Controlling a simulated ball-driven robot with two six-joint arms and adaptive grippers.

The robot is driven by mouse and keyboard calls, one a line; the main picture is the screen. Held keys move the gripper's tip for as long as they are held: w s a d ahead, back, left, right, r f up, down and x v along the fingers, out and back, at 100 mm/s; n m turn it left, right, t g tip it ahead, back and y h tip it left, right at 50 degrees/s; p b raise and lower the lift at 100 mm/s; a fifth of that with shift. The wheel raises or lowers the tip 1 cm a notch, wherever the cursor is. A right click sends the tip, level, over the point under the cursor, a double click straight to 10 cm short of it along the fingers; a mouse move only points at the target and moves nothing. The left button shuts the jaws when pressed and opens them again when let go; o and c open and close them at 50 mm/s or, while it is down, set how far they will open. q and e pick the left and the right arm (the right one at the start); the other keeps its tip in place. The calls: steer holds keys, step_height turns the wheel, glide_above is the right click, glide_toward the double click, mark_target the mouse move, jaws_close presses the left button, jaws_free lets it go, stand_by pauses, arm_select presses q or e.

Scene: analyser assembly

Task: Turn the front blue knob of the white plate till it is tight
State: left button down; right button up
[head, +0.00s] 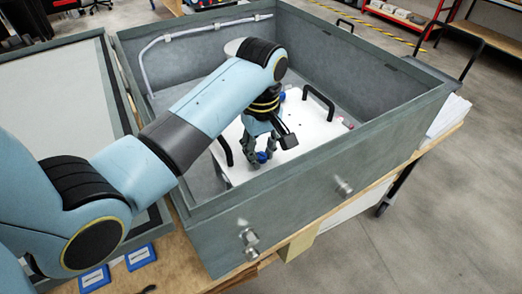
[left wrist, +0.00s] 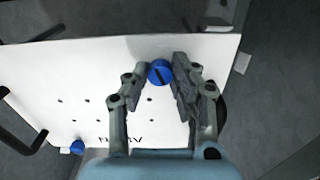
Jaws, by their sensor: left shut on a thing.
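The white plate (head: 309,128) lies inside the grey case and also fills much of the left wrist view (left wrist: 95,60). Its front blue knob (head: 262,157) sits near the plate's edge; in the left wrist view the knob (left wrist: 160,72) shows a dark slot across its top. My left gripper (head: 259,160) points down over it and is shut on this knob, one finger on each side. A second blue knob (left wrist: 77,147) shows at another edge of the plate, clear of the gripper. My right gripper is not in view.
The grey case's walls (head: 330,175) stand around the plate and my left arm reaches over them. Black handles (head: 319,103) rise from the plate. A pale hose (head: 190,35) runs along the back wall. Blue boxes (head: 140,257) lie on the wooden table outside.

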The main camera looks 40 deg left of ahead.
arm_select(q)
steer(key=m, duration=0.6)
steer(key=shift+m, duration=0.3)
steer(key=m, duration=0.5)
steer(key=shift+d, duration=0.1)
steer(key=m, duration=0.6)
steer(key=shift+m, duration=0.4)
steer(key=m, duration=1)
steer(key=shift+m, duration=0.4)
steer(key=m, duration=0.4)
steer(key=shift+r+m, duration=0.1)
steer(key=shift+m, duration=0.2)
steer(key=m, duration=0.3)
steer(key=shift+m, duration=0.3)
steer(key=m, duration=0.4)
steer(key=shift+m, duration=0.3)
steer(key=shift+w+m+b, duration=0.1)
steer(key=shift+m+b, duration=0.3)
steer(key=shift+m, duration=0.8)
steer(key=shift+m+b, duration=1.15)
steer(key=shift+m, duration=0.25)
